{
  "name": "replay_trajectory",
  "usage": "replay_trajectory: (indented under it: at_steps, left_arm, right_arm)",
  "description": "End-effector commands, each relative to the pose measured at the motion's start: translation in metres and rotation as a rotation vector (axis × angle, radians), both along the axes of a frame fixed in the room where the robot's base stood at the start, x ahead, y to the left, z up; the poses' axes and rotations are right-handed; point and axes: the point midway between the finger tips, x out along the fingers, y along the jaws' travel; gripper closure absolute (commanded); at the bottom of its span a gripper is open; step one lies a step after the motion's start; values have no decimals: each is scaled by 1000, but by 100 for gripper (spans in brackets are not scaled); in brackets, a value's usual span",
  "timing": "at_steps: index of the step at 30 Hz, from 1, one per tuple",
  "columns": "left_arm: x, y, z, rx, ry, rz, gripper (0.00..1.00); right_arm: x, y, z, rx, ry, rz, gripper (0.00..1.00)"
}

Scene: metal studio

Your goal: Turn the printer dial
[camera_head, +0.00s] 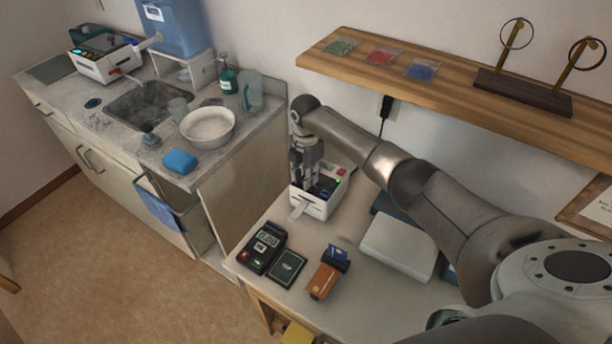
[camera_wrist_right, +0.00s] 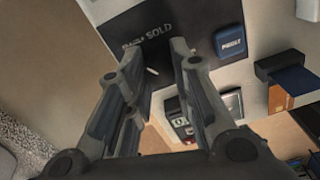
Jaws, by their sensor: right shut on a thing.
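The white label printer (camera_head: 322,209) stands at the back of the table in the head view, with a dark top panel and a paper strip coming out of its front. My right gripper (camera_head: 308,182) reaches down onto this panel. In the right wrist view its two fingers (camera_wrist_right: 157,62) stand on either side of the dark printer dial (camera_wrist_right: 153,74), which shows a short white mark. The fingers are shut on the dial. The panel (camera_wrist_right: 150,22) has the word SOLD and a blue print button (camera_wrist_right: 231,43). My left gripper is out of view.
A wooden shelf (camera_head: 440,85) hangs above. A sink counter (camera_head: 236,150) is at left.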

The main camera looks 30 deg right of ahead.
Motion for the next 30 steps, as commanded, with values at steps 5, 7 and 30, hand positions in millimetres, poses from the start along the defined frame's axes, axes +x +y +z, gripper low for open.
replay_trajectory:
  at_steps: [5, 7, 30]
  left_arm:
    - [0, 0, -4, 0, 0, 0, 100]
    - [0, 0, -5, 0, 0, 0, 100]
    - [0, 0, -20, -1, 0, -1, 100]
  right_arm:
    - [1, 1, 0, 1, -4, 170, 100]
    - [1, 0, 0, 0, -4, 236, 100]
    - [1, 0, 1, 0, -3, 890, 100]
